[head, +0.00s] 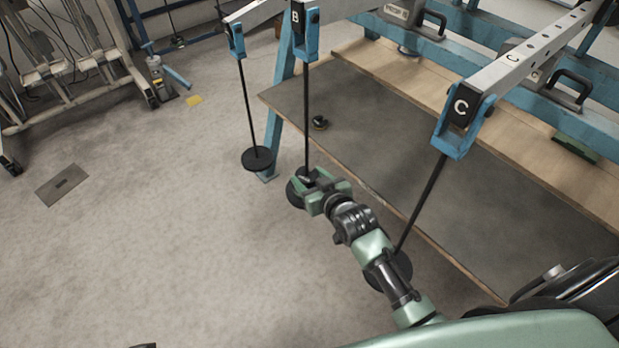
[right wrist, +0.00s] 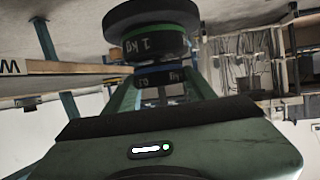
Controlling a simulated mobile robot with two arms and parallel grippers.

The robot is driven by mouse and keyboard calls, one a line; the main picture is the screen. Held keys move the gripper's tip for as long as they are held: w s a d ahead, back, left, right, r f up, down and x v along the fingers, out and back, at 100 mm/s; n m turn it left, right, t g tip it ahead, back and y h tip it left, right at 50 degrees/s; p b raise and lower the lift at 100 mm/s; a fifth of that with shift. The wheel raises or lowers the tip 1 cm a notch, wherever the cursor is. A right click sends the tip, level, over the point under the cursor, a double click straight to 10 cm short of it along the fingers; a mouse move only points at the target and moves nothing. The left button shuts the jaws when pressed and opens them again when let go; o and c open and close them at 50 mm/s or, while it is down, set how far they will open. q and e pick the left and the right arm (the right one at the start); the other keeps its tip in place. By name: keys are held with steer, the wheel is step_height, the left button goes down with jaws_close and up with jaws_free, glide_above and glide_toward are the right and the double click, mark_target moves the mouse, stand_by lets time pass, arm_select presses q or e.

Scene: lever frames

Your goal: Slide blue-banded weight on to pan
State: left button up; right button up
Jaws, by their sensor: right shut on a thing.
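My right gripper (head: 314,184) is at the pan hanging from the lever marked B. In the right wrist view, whose picture appears upside down, its jaws are shut on the dark blue-banded weight (right wrist: 162,76). Beside that weight, on the pan side, is a black weight with a green band (right wrist: 153,45), marked 1 kg. It sits against the black pan disc (right wrist: 150,14). In the head view, the B pan (head: 296,193) is partly hidden by the gripper. I cannot tell whether the blue-banded weight touches the green-banded one. My left gripper is not in view.
Another empty pan (head: 257,159) hangs to the left. The C pan (head: 402,268) hangs near my right forearm, its rod (head: 424,200) close by. A small dark weight (head: 320,123) stands on the grey board (head: 400,140).

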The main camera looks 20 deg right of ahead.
steer(key=shift+f, duration=0.3)
stand_by(0.4)
steer(key=o, duration=1.7)
steer(key=shift+o, duration=0.2)
steer(key=shift+f, duration=0.1)
steer(key=shift+f, duration=0.1)
